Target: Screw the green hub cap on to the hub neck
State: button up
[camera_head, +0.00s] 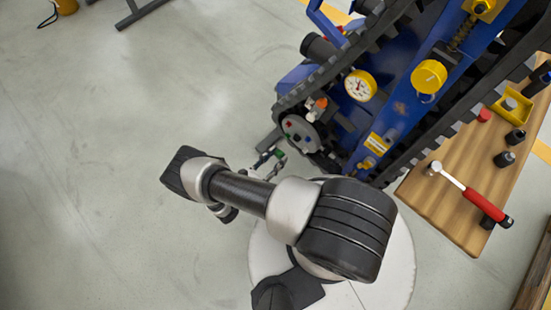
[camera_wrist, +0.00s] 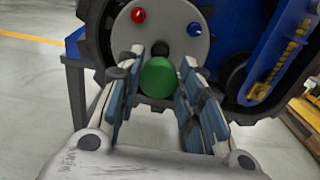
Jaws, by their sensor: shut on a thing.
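The green hub cap (camera_wrist: 158,78) sits between the two fingers of my gripper (camera_wrist: 163,68) in the wrist view, and the fingers are shut on it. Just beyond it is a dark round stub (camera_wrist: 162,49), apparently the hub neck, on the grey hub disc (camera_wrist: 178,22). The cap covers the lower part of this stub, so I cannot tell whether they touch. In the head view the hub disc (camera_head: 298,132) is on the carrier's near end, with my gripper (camera_head: 274,156) close below and left of it.
The disc also bears a red cap (camera_wrist: 138,15) and a blue cap (camera_wrist: 194,31). The black track (camera_head: 345,60) and blue carrier body (camera_head: 405,100) stand close by. A wooden bench (camera_head: 455,215) with a ratchet (camera_head: 470,194) is at right.

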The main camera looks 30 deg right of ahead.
aim_at(295, 139)
jog(key=shift+a, duration=0.1)
jog(key=shift+x, duration=2.9)
jog(key=shift+x, duration=1.45)
jog(key=o, duration=0.9)
jog(key=shift+s, duration=0.1)
jog(key=shift+c, duration=0.2)
jog(key=v, duration=1.2)
